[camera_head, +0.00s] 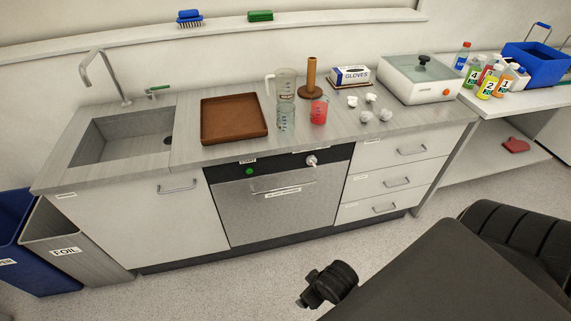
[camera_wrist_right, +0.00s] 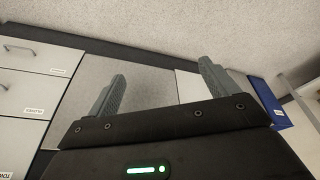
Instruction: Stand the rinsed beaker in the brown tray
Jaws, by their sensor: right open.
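The brown tray (camera_head: 233,118) lies flat and empty on the counter, right of the sink. A small clear beaker (camera_head: 286,119) stands upright just right of the tray, in front of a larger clear jug (camera_head: 286,84). A similar beaker with red contents (camera_head: 319,111) stands to its right. My right gripper (camera_wrist_right: 162,70) is open and empty in the right wrist view, its fingers wide apart, with floor and cabinet fronts beyond. Neither the beaker nor the tray shows in that view. My left gripper is not in view.
A sink with a tap (camera_head: 110,75) is at the left. Behind the beakers are a brown stand (camera_head: 311,80) and a glove box (camera_head: 351,76). Crumpled white pieces (camera_head: 366,116) and a lidded white device (camera_head: 420,78) lie right. A blue bin (camera_head: 40,255) stands lower left.

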